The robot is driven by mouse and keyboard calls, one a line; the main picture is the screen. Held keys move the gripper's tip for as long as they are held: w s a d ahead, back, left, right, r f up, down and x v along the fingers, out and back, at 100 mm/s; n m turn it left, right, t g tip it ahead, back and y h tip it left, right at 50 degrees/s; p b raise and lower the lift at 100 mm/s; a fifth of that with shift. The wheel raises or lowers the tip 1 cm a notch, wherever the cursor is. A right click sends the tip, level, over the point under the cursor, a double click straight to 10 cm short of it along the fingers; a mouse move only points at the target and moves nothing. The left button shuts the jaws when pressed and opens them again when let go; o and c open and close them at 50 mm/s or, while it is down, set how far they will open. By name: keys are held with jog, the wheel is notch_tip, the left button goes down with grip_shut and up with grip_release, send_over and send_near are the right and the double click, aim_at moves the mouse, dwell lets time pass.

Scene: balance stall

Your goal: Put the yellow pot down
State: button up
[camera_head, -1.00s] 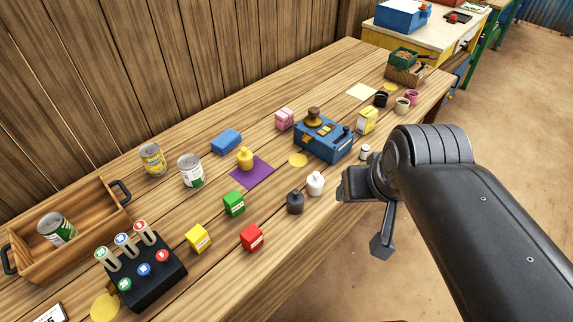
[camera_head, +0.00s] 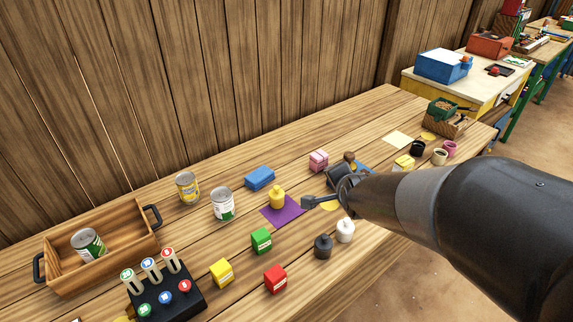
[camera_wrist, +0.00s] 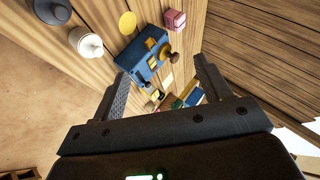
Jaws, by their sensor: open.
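The yellow pot (camera_head: 277,198) stands upright on the purple mat (camera_head: 290,213) in the head view. It is a small bottle-like pot with a narrower top. My gripper (camera_head: 322,184) is just right of the mat, above the table near the blue box device (camera_head: 364,167), and its jaws are empty. In the wrist view my gripper (camera_wrist: 162,72) has its two fingers wide apart. The blue device (camera_wrist: 147,56) with a brown knob shows between and beyond them. The pot is not in the wrist view. My arm hides part of the device in the head view.
A dark pot (camera_head: 323,246) and a white pot (camera_head: 345,230) stand near the front edge. Green, yellow and red boxes, two cans (camera_head: 222,204), a blue block (camera_head: 260,178) and a pink block (camera_head: 318,160) stand around the mat. A wooden crate (camera_head: 140,252) is at left.

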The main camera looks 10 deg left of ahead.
aim_at(279, 200)
jog(key=w+a+f+m+t+y, duration=0.5)
jog(key=w+a+f+m, duration=0.3)
jog(key=a+f+m, duration=0.6)
notch_tip(279, 200, down, 6)
jog(key=m, duration=0.3)
jog(key=m+t, duration=0.1)
jog(key=m, duration=0.2)
jog(key=shift+a+f+m+t, duration=0.15)
jog(key=shift+m+t, duration=0.15)
jog(key=shift+m, duration=0.1)
jog(key=x, duration=0.6)
jog(key=shift+w+a, duration=0.15)
jog(key=shift+w, duration=0.15)
jog(key=c, duration=1.2)
jog(key=shift+c, duration=0.8)
